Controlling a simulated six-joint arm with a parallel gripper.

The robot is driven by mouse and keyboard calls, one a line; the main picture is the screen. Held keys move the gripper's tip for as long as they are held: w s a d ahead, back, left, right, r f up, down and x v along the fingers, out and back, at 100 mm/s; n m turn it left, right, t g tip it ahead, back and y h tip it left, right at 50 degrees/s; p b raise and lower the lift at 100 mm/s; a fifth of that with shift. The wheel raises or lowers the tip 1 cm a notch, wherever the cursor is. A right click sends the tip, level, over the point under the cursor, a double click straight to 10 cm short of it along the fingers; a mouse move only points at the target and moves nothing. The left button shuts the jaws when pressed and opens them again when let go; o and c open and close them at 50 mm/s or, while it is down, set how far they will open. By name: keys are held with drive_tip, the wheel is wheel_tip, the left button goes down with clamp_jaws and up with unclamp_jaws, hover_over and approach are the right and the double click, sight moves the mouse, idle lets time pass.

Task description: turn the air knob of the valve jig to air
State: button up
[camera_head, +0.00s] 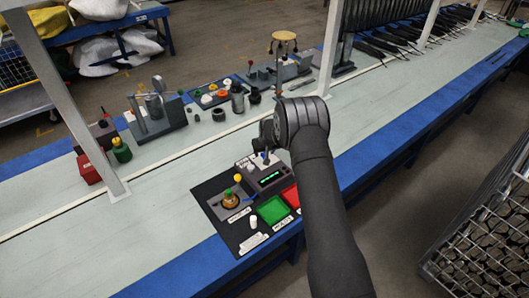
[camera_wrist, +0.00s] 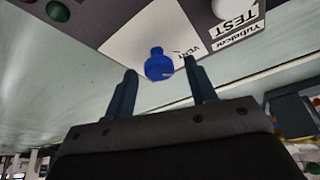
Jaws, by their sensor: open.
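The valve jig (camera_head: 268,178) is a grey unit with a lit green display, on the black mat in the head view. Its blue air knob (camera_wrist: 158,66) stands on a white plate (camera_wrist: 130,42) in the wrist view, with a narrower part toward the picture's top. Other position labels cannot be made out. My gripper (camera_wrist: 160,70) is open, one finger on each side of the knob, with visible gaps. In the head view my gripper (camera_head: 266,138) is above the jig and partly hides it.
Fixtures and small parts line the bench's far side. The bench (camera_head: 130,240) left of the mat is clear.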

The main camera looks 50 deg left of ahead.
drive_tip(key=c, duration=0.9)
drive_tip(key=shift+c, duration=0.2)
drive_tip(key=shift+m, duration=0.4)
drive_tip(key=m+t, duration=0.1)
drive_tip(key=m, duration=0.2)
drive_tip(key=shift+s+m+h, duration=0.15)
drive_tip(key=shift+m+h, duration=0.15)
drive_tip(key=shift+h, duration=0.1)
drive_tip(key=m+t+h, duration=0.1)
drive_tip(key=m, duration=0.4)
drive_tip(key=shift+a+t+h, duration=0.2)
drive_tip(key=shift+t+h, duration=0.2)
drive_tip(key=m, duration=0.2)
drive_tip(key=m+h, duration=0.1)
drive_tip(key=m, duration=0.1)
drive_tip(key=shift+a+m+h, duration=0.15)
drive_tip(key=shift+m+h, duration=0.15)
drive_tip(key=shift+m, duration=0.1)
drive_tip(key=shift+m+h, duration=0.7)
drive_tip(key=shift+m, duration=1.2)
